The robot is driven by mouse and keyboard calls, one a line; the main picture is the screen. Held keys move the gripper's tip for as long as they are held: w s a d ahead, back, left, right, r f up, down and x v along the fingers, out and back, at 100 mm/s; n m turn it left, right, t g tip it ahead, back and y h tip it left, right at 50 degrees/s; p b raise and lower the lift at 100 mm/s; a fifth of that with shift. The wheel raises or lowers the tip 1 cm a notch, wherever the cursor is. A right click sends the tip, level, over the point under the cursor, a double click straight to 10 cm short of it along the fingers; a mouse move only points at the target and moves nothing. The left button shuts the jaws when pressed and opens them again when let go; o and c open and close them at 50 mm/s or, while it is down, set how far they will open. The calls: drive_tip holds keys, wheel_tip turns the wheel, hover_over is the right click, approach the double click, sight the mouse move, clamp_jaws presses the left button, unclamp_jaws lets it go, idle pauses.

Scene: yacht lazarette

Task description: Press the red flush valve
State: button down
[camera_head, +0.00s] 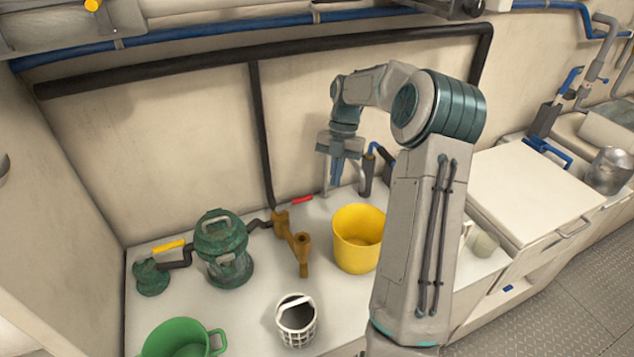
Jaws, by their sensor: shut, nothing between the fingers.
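The red flush valve (302,199) shows as a small red handle at the back of the white counter, next to brass-coloured pipe fittings (292,240). My gripper (336,182) points down near the back wall, to the right of the red handle and a little higher in the picture. Its fingers are shut and hold nothing. It looks apart from the handle; its exact height over the counter is hard to tell. The valve's body under the handle is not clearly seen.
A yellow bucket (358,240) stands in front of my gripper. A green strainer (222,245), a yellow-handled valve (168,247), a white basket (296,322) and a green bucket (182,341) are to the left. Dark pipes (260,130) run along the wall.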

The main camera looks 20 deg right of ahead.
drive_tip(key=shift+s+d+r, duration=0.85)
drive_tip(key=shift+s+d, duration=0.15)
drive_tip(key=shift+d, duration=0.15)
drive_tip(key=s+a+r+m+t+h, duration=0.25)
drive_tip(key=s+a+r+m, duration=0.35)
drive_tip(key=s+a+m, duration=0.5)
drive_tip(key=s+a+m+t, duration=0.3)
drive_tip(key=s+a+m, duration=0.4)
drive_tip(key=s+m, duration=0.4)
drive_tip(key=shift+s+a+m+p, duration=0.3)
drive_tip(key=shift+m+p, duration=0.15)
drive_tip(key=shift+m, duration=2.35)
